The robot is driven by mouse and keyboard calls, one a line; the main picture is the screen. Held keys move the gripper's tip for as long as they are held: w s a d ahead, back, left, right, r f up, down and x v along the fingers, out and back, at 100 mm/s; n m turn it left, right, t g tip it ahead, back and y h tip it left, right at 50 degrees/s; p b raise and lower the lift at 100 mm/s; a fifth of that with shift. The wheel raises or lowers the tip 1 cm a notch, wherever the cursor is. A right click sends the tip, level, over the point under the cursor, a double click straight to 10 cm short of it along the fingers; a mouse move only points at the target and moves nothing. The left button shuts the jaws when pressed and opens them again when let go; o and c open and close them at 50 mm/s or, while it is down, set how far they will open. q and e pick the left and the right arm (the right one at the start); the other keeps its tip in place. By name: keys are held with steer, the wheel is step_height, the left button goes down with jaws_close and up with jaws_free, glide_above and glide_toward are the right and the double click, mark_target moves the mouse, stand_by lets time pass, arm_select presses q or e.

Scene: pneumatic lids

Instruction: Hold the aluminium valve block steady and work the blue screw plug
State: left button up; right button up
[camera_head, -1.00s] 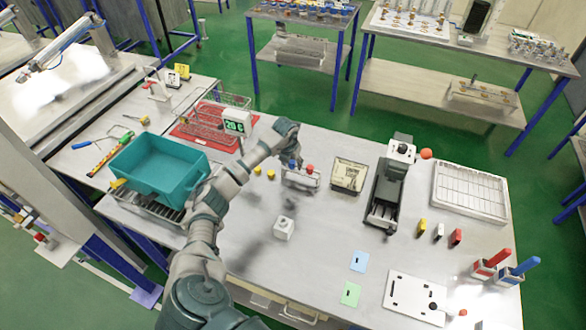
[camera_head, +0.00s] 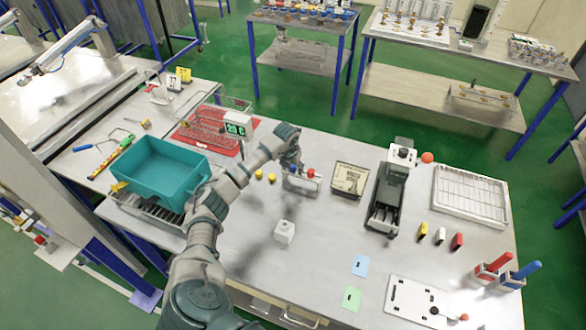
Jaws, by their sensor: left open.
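The aluminium valve block (camera_head: 300,184) stands on the grey workbench, behind the small white cube. A red plug (camera_head: 311,173) shows on its top right. My left arm reaches across from the lower left, and my left gripper (camera_head: 293,166) points down at the left end of the block, over the blue plug. The gripper is open; its fingertips are small here, and I cannot tell whether they touch the plug. My right gripper is not in view.
A teal bin (camera_head: 158,168) stands left of my arm. The white cube (camera_head: 284,231) stands in front, a framed box (camera_head: 348,180) and a dark upright device (camera_head: 388,190) to the right.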

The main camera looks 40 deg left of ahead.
mark_target(292, 166)
arm_select(q)
jaws_close()
steer(key=shift+w+p+v, duration=0.2)
steer(key=shift+p+v, duration=0.35)
steer(key=shift+v, duration=0.25)
steer(key=shift+w+p+v, duration=0.15)
steer(key=shift+p+v, duration=0.45)
steer(key=shift+v, duration=0.2)
steer(key=shift+w+p+v, duration=0.2)
steer(key=shift+p+v, duration=0.35)
steer(key=shift+v, duration=0.25)
steer(key=shift+a, duration=0.1)
